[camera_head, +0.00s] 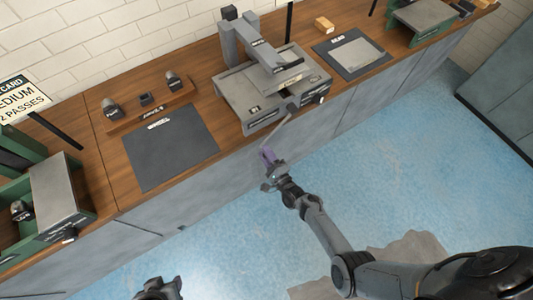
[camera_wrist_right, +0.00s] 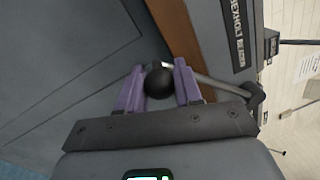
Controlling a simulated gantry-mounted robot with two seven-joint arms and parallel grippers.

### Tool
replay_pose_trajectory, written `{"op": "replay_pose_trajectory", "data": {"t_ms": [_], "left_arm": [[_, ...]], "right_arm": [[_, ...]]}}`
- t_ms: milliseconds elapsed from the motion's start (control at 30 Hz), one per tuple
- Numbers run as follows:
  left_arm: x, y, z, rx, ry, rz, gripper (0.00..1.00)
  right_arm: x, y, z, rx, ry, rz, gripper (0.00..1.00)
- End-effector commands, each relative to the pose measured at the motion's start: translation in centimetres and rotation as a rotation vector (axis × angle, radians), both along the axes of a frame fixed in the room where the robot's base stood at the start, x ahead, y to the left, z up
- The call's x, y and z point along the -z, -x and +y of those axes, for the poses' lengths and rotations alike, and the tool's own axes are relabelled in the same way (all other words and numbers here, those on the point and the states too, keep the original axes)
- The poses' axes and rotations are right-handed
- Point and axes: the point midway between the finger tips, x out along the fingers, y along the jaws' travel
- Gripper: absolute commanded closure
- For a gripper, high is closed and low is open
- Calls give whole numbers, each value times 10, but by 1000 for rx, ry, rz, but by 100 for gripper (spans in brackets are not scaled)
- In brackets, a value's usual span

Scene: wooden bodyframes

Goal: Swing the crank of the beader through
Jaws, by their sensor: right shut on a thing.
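The beader (camera_head: 245,95) is a grey machine with a raised arm, standing on the wooden bench at the back centre. Its crank (camera_head: 288,124) is a thin rod that hangs from the machine's front right and slants down over the bench's front edge. My right gripper (camera_head: 267,154) is at the rod's lower end. In the right wrist view the crank's round black knob (camera_wrist_right: 159,83) sits between the purple fingers of my right gripper (camera_wrist_right: 158,88), which are shut on it. A dark part of my left gripper (camera_head: 160,287) shows at the bottom edge; its fingers are unclear.
A dark mat (camera_head: 170,148) lies left of the beader, with a wooden rack of dark rolls (camera_head: 150,104) behind it. Another mat with a grey sheet (camera_head: 357,54) lies to the right. Green machines stand at both bench ends. The blue floor before the bench is open.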

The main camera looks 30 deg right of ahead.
Motion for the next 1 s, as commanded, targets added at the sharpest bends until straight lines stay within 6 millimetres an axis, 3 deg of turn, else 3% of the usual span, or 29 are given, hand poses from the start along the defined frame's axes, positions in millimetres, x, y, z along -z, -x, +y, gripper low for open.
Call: {"op": "replay_pose_trajectory", "data": {"t_ms": [200,233,400,767,1000], "left_arm": [[-1,0,0,1,-1,0,59],[-1,0,0,1,-1,0,59],[-1,0,0,-2,2,0,59],[-2,0,-3,-9,12,0,59],[-9,0,-3,-8,12,1,59]], "right_arm": [[-6,-2,2,-2,-5,-14,100],[-6,-2,2,-3,-5,-15,64],[-5,-2,2,-2,-4,-13,42],[-2,4,1,0,-1,-6,42],[1,35,-1,-1,-2,-3,42]]}}
